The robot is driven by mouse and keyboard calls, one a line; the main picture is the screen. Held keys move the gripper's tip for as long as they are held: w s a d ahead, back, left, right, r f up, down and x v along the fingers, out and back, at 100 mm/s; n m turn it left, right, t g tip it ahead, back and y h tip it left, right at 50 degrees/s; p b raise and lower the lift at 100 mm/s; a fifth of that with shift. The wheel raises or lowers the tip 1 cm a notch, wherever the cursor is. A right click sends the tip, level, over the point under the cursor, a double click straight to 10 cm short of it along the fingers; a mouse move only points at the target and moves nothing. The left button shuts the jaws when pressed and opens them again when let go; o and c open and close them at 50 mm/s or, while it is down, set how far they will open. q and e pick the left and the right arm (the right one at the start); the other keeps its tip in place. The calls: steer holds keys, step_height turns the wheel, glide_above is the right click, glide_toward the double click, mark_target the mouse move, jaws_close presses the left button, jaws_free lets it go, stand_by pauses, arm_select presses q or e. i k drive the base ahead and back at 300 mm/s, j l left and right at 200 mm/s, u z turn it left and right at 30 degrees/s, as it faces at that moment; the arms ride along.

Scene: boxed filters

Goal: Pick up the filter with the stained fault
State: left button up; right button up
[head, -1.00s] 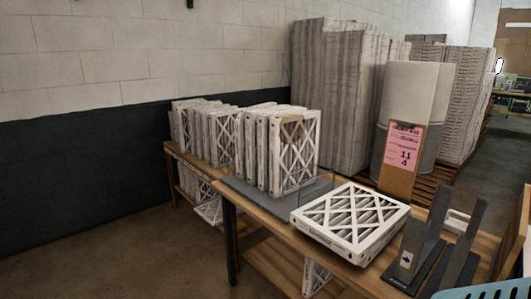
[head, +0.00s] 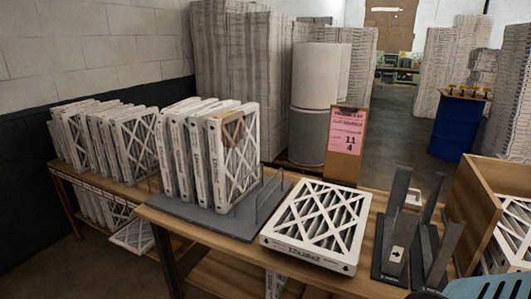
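A white-framed filter (head: 238,165) with a brown stain near its upper left corner stands upright at the front end of a row of filters. The row sits in a dark grey rack (head: 215,222) on the wooden table. Another filter (head: 318,222) lies flat on the table to the right of the rack, its visible face without a brown stain. Neither of my grippers is in view.
Dark angled holders (head: 395,235) stand right of the flat filter. A wooden box (head: 480,205) with filters is at the right, and a light blue slotted thing (head: 490,288) is at the bottom right. A pink sign (head: 346,132) stands behind the table.

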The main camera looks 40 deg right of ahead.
mark_target(233, 134)
steer(key=i+j+z, duration=0.15)
steer(key=i+z, duration=0.15)
steer(key=z, duration=0.2)
steer(key=i+j+z, duration=0.2)
steer(key=z, duration=0.3)
steer(key=i+j+z, duration=0.2)
steer(key=j+z, duration=0.3)
steer(key=i+j+z, duration=0.1)
steer(key=j+z, duration=0.2)
steer(key=z, duration=0.15)
steer(key=i+j+z, duration=0.1)
steer(key=j+z, duration=0.25)
steer(key=j, duration=0.15)
steer(key=j+z, duration=0.35)
steer(key=j, duration=0.2)
steer(key=j+z, duration=0.3)
steer(key=j, duration=0.25)
steer(key=i, duration=0.05)
